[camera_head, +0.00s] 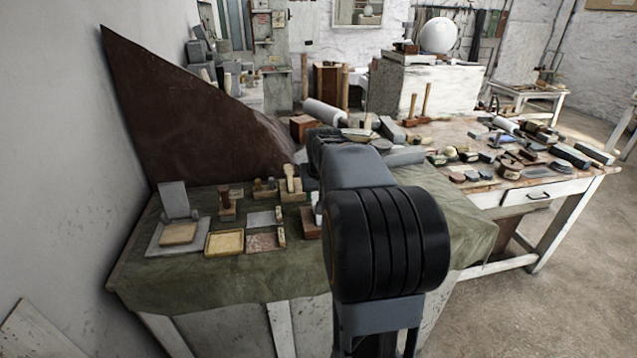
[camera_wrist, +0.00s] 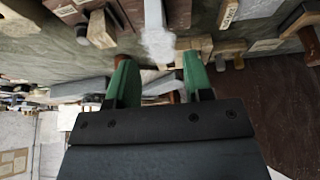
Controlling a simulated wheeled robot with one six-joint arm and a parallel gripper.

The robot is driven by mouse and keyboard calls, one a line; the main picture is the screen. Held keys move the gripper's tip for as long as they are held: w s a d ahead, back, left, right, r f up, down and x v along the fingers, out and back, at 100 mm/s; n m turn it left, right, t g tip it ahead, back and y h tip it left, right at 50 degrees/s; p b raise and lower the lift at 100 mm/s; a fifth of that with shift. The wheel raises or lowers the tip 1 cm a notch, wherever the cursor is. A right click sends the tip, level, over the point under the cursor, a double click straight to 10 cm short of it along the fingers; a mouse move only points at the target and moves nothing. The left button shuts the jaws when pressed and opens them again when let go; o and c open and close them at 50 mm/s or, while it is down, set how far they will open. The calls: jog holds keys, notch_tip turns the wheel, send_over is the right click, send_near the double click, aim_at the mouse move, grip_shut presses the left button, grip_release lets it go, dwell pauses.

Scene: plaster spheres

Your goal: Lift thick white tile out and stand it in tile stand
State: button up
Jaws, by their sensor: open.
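My gripper (camera_wrist: 157,62) is open, its two green fingers apart and holding nothing. A whitish upright piece (camera_wrist: 156,30), perhaps the thick white tile, shows beyond and between the fingertips, beside reddish-brown blocks. In the head view a narrow white piece (camera_head: 316,208) stands at a reddish-brown block (camera_head: 311,224), partly hidden by my arm; it may be the same thing. A pale grey slab (camera_head: 173,199) stands upright at the left of the bench. I cannot tell which object is the tile stand. My fingers are hidden in the head view.
A green cloth (camera_head: 190,284) covers the near bench. A yellow-rimmed tray (camera_head: 224,243), a tan tile (camera_head: 178,234) and several wooden tools stand close together left of my arm. A brown board (camera_head: 190,110) leans behind. Tools crowd the right table (camera_head: 580,183).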

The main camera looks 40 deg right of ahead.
aim_at(317, 199)
jog(key=shift+x, duration=3.55)
grip_shut()
jog(key=c, duration=0.7)
grip_release()
grip_shut()
jog(key=shift+r, duration=0.1)
jog(key=shift+r, duration=0.15)
jog(key=shift+r+p, duration=2)
jog(key=shift+r, duration=0.55)
